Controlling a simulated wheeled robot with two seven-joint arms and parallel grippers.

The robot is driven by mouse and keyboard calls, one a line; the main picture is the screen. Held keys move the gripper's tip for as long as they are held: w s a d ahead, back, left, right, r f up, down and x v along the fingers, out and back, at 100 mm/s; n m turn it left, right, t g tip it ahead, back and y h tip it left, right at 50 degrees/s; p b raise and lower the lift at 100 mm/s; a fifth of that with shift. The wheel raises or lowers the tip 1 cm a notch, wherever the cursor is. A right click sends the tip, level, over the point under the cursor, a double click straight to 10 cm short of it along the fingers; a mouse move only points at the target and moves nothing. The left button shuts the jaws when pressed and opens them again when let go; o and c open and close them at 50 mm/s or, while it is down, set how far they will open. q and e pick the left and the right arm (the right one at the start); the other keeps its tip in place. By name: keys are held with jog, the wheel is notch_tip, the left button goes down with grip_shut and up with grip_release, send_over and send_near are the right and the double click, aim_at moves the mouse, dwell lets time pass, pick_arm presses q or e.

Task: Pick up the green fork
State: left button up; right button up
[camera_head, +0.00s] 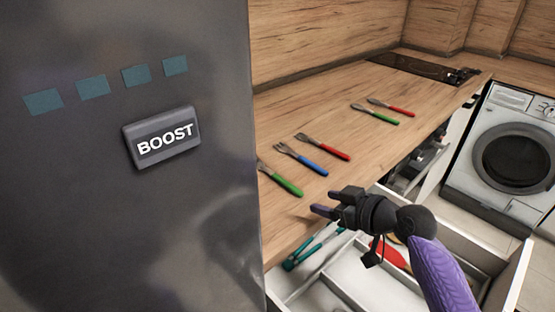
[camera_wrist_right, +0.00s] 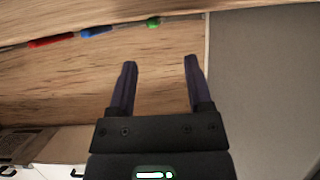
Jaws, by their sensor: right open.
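The green-handled utensil (camera_head: 281,180) lies on the wooden counter at the near left of a row, close to the grey appliance's edge. Its head is small and its prongs are hard to make out. In the right wrist view its green handle (camera_wrist_right: 153,22) shows at the top. My right gripper (camera_head: 325,203) is open and empty, to the right of and nearer than the green handle, by the counter's front edge. In the wrist view the open fingers (camera_wrist_right: 160,68) point towards the counter, apart from the handle. My left gripper is not in view.
A blue fork (camera_head: 301,159) and a red-handled utensil (camera_head: 324,147) lie beside it. Another green-handled utensil (camera_head: 377,114) and a red one (camera_head: 391,107) lie farther back. An open drawer (camera_head: 350,279) is below my right arm. A grey appliance (camera_head: 120,220) blocks the left.

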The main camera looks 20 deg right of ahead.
aim_at(294, 188)
jog(key=b+x, duration=0.1)
jog(key=x, duration=0.2)
jog(key=b+x, duration=0.1)
jog(key=x, duration=0.2)
jog(key=b+x, duration=0.1)
jog(key=x, duration=0.2)
jog(key=shift+w+d+r, duration=0.25)
jog(key=shift+w+d, duration=0.05)
jog(key=shift+w, duration=0.05)
jog(key=shift+w+a+f+b, duration=0.1)
jog(key=shift+w+b, duration=0.2)
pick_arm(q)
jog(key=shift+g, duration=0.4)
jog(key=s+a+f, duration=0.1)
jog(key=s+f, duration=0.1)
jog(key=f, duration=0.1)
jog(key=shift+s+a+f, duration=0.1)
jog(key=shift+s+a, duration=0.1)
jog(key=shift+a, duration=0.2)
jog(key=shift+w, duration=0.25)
pick_arm(e)
grip_shut()
